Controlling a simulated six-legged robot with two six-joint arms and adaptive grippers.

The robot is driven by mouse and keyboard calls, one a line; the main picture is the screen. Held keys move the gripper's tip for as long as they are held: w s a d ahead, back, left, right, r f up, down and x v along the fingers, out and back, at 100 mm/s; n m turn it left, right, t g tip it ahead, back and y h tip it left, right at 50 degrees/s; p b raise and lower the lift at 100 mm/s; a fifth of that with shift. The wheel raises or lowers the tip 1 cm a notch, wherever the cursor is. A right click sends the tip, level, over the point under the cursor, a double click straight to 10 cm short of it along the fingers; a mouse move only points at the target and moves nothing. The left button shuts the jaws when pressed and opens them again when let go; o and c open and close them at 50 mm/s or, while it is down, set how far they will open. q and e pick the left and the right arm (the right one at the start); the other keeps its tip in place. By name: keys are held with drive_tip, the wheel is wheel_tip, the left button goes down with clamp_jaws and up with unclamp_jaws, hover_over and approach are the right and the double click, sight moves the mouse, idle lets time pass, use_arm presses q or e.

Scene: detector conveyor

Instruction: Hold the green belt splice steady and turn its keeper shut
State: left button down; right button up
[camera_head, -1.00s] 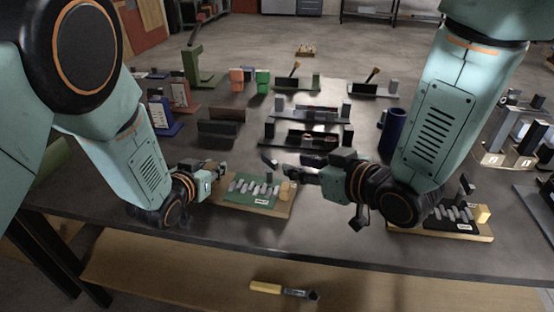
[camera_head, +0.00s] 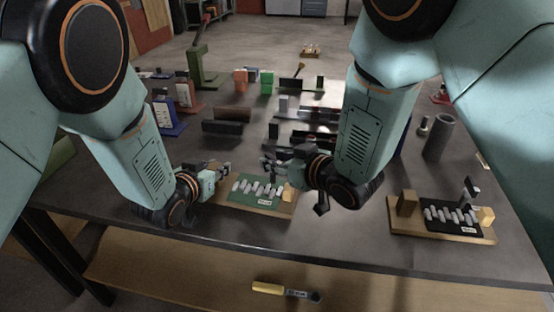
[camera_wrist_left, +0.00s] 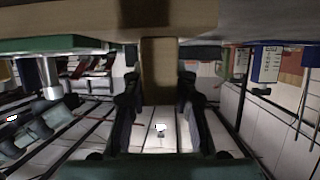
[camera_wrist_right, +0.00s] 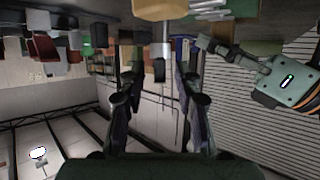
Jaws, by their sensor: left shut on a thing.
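The green belt splice (camera_head: 252,192) lies on a wooden board near the table's front edge, with several grey bars across it and a yellow block (camera_head: 289,193) at its right end. My left gripper (camera_head: 224,168) is at the board's left end. My right gripper (camera_head: 268,167) is over the back right of the splice. In the right wrist view its fingers are apart, with the silver-and-black keeper post (camera_wrist_right: 160,50) ahead between them. The head view largely hides the keeper behind this gripper.
A similar black splice (camera_head: 452,218) on its own wooden board sits to the right. Dark racks (camera_head: 222,132) stand behind the grippers. A grey cylinder (camera_head: 438,137) stands at the back right. A yellow-handled tool (camera_head: 268,288) lies on the lower shelf.

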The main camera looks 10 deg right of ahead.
clamp_jaws()
drive_tip(key=shift+a+m+h, duration=0.1)
drive_tip(key=shift+m+h, duration=0.3)
drive_tip(key=shift+h, duration=0.1)
idle(0.3)
unclamp_jaws()
drive_tip(key=shift+s, duration=0.1)
drive_tip(key=v, duration=1.2)
drive_tip(key=shift+f, duration=0.15)
